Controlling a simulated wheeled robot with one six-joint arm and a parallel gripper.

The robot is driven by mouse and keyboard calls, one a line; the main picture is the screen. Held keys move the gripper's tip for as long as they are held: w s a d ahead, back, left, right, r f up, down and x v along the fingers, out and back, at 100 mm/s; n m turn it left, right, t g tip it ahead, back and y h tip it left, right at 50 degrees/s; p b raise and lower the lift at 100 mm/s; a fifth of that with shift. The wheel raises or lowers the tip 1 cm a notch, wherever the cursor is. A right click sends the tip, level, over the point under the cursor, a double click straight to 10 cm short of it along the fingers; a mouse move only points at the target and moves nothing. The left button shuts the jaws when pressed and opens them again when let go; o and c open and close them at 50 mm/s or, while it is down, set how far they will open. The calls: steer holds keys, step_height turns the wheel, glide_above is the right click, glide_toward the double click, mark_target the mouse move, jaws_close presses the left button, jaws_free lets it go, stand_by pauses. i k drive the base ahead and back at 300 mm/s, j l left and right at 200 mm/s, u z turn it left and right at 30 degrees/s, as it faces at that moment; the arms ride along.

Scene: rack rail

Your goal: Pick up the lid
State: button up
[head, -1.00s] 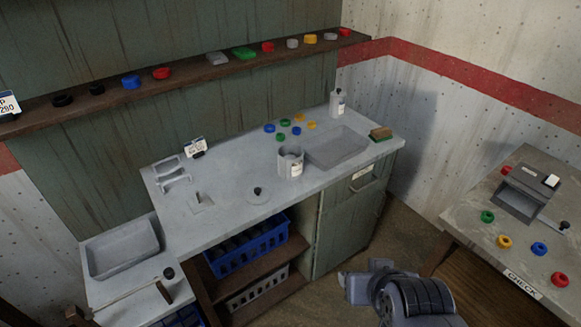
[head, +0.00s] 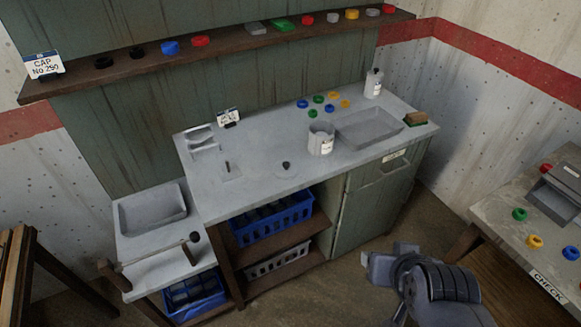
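A flat pale round lid with a small dark knob (head: 286,167) lies on the grey workbench top (head: 255,185), left of and nearer than a grey pot (head: 320,140). The pot has a white label and looks open at the top. My gripper (head: 376,266) is low at the lower right, in front of the bench and well apart from the lid. Its fingers are small and seen from behind, so I cannot tell whether they are open. Nothing is seen held in it.
Several coloured caps (head: 318,99), a sunken tray (head: 368,128), a bottle (head: 373,83) and a brush (head: 415,118) are on the bench. A shelf (head: 225,48) with caps runs above. A side table (head: 500,215) stands right. Floor lies between.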

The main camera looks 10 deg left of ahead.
mark_target(284, 169)
steer(key=i+j+z, duration=0.25)
steer(key=i+j, duration=0.15)
steer(key=i+j+z, duration=0.25)
steer(key=i+j, duration=0.25)
